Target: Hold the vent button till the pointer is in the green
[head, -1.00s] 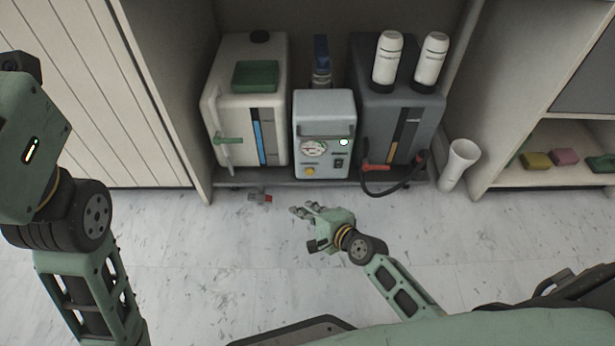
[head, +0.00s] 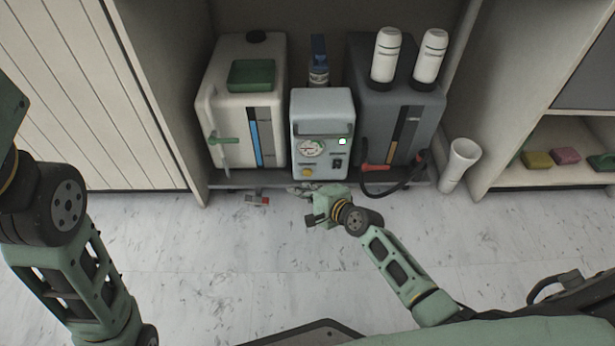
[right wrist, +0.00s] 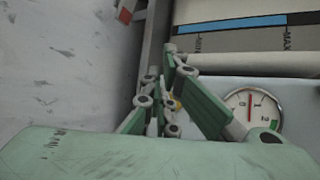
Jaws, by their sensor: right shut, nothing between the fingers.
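The grey-blue control box (head: 322,112) stands between two tanks and has a white gauge (head: 311,149) on its front. In the right wrist view the gauge (right wrist: 253,109) shows a red pointer near the 0 and 1 marks, apart from the green patch at its lower right. A yellow button (head: 307,171), perhaps the vent button, sits below the gauge; in the right wrist view it is mostly hidden behind my fingers. My right gripper (head: 301,189) is shut and empty, just in front of the box's lower front. I cannot tell whether it touches the button. My left gripper is out of view.
A cream tank (head: 218,100) with a green tap stands left, a dark grey tank (head: 375,125) with a black hose right. A small grey-red object (head: 257,199) lies near the shelf edge.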

